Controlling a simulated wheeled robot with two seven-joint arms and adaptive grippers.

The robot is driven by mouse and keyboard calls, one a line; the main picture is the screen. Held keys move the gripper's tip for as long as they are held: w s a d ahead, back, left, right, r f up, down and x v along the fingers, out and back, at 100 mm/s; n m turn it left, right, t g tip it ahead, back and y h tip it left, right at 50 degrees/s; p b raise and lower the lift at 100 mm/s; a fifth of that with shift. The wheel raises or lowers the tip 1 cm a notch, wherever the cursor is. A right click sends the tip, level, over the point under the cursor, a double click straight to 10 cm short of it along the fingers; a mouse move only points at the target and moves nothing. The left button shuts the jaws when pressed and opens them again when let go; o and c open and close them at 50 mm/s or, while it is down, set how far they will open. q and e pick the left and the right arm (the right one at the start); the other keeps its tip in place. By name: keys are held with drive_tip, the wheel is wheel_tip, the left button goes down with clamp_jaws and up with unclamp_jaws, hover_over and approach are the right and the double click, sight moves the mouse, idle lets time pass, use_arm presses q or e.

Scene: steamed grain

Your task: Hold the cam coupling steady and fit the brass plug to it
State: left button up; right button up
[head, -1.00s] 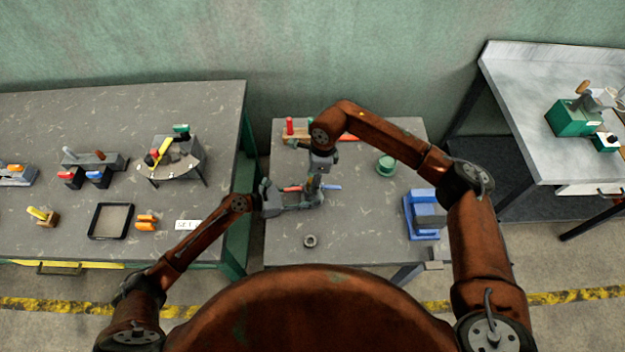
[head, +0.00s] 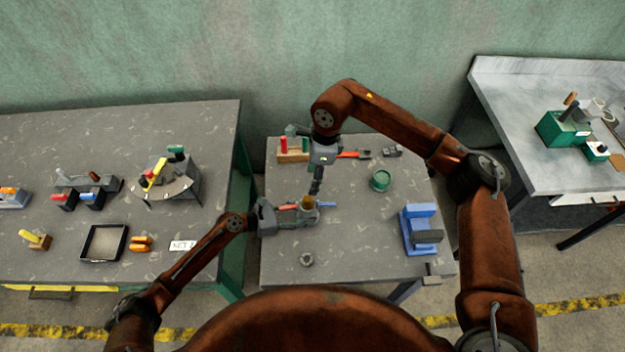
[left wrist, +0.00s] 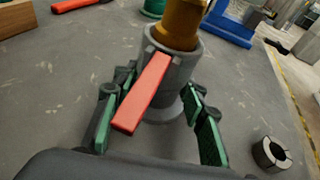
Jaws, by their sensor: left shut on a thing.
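The cam coupling is a grey cylinder with a red lever in the left wrist view (left wrist: 178,82); it stands upright between green-padded fingers. In the head view, my left gripper (head: 292,215) is shut on it low over the middle table, and the coupling's red and blue levers stick out to either side. The brass plug (head: 307,202) has its lower end in the coupling's open top; its gold body also shows in the left wrist view (left wrist: 181,22), cut off above. My right gripper (head: 317,184) points down just above and behind the plug; its finger opening is too small to tell.
A grey ring (head: 306,260) lies in front of the coupling. A green round part (head: 380,180) and a blue fixture (head: 420,229) stand to the right. A wooden block (head: 292,157) and a red-handled tool (head: 350,154) lie behind. The table's front middle is mostly clear.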

use_arm(q)
drive_tip(key=shift+w+r, duration=0.1)
drive_tip(key=shift+r, duration=0.1)
drive_tip(key=o, duration=0.9)
drive_tip(key=shift+f, duration=0.15)
drive_tip(key=shift+o, duration=0.2)
